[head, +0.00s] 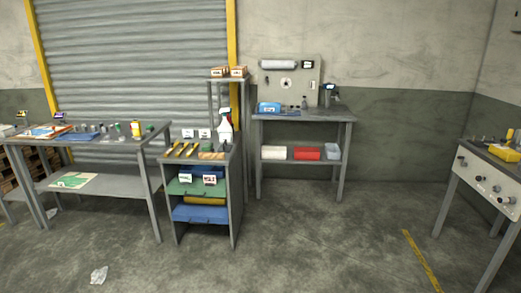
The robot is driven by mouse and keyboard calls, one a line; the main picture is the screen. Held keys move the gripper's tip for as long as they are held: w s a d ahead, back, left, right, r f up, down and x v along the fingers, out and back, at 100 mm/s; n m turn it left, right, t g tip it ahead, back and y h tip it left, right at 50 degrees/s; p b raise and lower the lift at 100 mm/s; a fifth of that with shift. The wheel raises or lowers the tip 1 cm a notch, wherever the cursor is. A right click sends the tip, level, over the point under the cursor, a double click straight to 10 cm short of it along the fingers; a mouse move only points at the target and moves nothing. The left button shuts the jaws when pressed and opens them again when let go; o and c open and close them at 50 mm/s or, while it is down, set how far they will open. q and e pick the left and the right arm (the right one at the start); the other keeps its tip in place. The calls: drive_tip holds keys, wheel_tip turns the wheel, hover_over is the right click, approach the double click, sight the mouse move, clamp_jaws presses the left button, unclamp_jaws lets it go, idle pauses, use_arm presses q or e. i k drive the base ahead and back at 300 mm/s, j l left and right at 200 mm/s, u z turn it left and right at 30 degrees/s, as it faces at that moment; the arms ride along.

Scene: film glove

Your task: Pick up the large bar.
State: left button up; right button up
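I cannot pick out the large bar for certain at this distance. Several yellow and dark long tools (182,149) lie side by side on top of the small shelf unit (237,174). Small upright objects stand on the left workbench (150,133), too small to name. More small dark items (489,141) sit on the panelled bench (487,190) at the right edge. Neither of my grippers shows in the head view.
A back workbench (330,115) holds a blue box (268,108), with a red bin (307,153) on its lower shelf. A white spray bottle (225,127) stands behind the tools. Crumpled plastic (99,275) lies on the floor. The middle floor is clear.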

sight(177, 144)
drive_tip(key=i+l, duration=0.15)
drive_tip(key=i, duration=0.5)
drive_tip(key=i+l, duration=0.15)
drive_tip(key=i, duration=0.5)
drive_tip(key=i+l, duration=0.15)
drive_tip(key=i, duration=0.5)
drive_tip(key=j+u, duration=0.05)
